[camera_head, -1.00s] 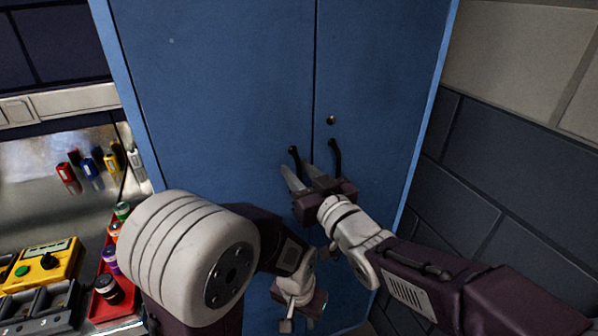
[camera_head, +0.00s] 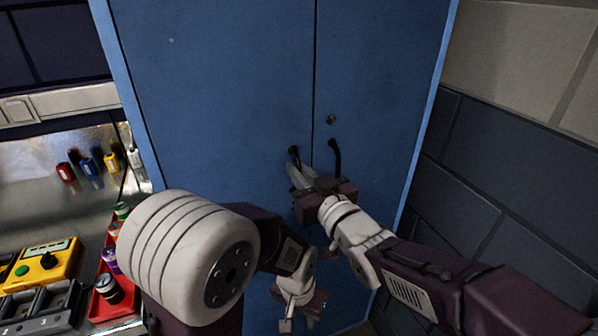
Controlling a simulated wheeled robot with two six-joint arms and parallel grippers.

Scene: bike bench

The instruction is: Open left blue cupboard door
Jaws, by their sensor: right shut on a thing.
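The blue cupboard fills the middle of the head view, with a left door (camera_head: 220,90) and a right door (camera_head: 375,75) that both look closed along the centre seam. The left door's dark handle (camera_head: 293,153) and the right door's dark handle (camera_head: 335,152) stand side by side near the seam. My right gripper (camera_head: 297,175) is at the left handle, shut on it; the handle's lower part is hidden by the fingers. My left gripper (camera_head: 287,318) hangs low in front of the cupboard, away from the handles; its fingers are too small and partly hidden to judge.
A round lock (camera_head: 331,119) sits on the right door above its handle. A brick wall (camera_head: 490,170) stands close on the right. On the left is a bench with a red tray (camera_head: 112,300) of small bottles and a yellow device (camera_head: 45,262).

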